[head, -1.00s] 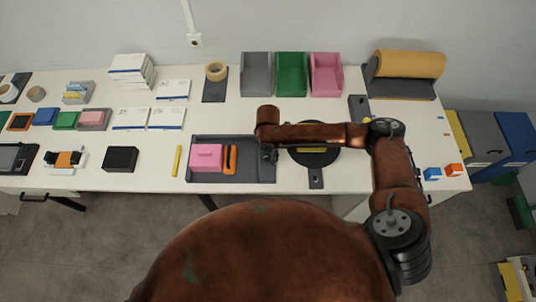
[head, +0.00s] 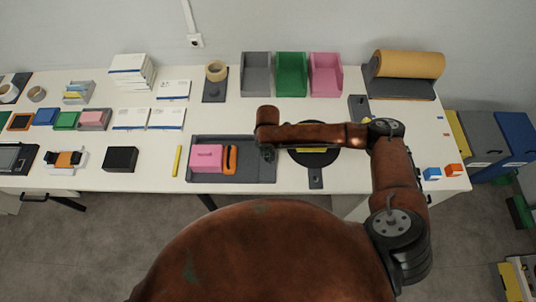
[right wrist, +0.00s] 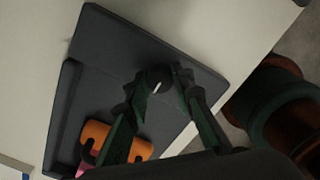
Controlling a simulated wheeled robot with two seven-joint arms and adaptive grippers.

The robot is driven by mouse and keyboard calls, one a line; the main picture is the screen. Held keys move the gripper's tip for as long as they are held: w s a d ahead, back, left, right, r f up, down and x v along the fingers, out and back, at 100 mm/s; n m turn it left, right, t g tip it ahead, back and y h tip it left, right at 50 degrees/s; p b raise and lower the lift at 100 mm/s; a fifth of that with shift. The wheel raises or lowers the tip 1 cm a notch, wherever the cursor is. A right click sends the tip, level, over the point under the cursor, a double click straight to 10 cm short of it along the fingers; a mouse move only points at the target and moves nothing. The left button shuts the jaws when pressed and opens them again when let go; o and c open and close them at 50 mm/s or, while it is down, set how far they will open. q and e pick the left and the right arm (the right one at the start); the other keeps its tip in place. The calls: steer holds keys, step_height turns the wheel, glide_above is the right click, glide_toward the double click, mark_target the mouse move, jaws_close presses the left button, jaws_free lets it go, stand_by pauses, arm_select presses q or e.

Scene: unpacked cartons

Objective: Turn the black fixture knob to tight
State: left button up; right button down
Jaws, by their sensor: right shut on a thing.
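The black fixture knob (right wrist: 160,78) is round with a short white mark, which lies slanted in the right wrist view. It sits on the dark grey fixture plate (right wrist: 120,45), which also shows in the head view (head: 250,173). My right gripper (right wrist: 157,82) reaches down over the plate with a finger on each side of the knob and is shut on it. In the head view my right gripper (head: 267,153) is small beneath the wrist, and the knob is hidden. A pink block (head: 206,157) and an orange clamp piece (head: 230,159) lie on the fixture. My left gripper is out of view.
A black round disc (head: 314,158) with a grey tab lies right of the fixture, partly under my arm. A yellow stick (head: 177,160) and a black box (head: 121,159) lie to its left. Grey, green and pink bins (head: 325,73) stand behind.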

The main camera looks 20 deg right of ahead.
steer(key=shift+r+m+p, duration=0.2)
steer(key=shift+m+p, duration=0.1)
steer(key=shift+p, duration=0.3)
steer(key=m+p, duration=1.2)
steer(key=p, duration=0.3)
steer(key=shift+s, duration=0.1)
steer(key=m+p, duration=0.3)
steer(key=shift+f+m+p, duration=0.1)
steer(key=shift+m+p, duration=0.6)
steer(key=shift+m, duration=0.4)
steer(key=c, duration=1.7)
jaws_free()
steer(key=shift+o, duration=0.2)
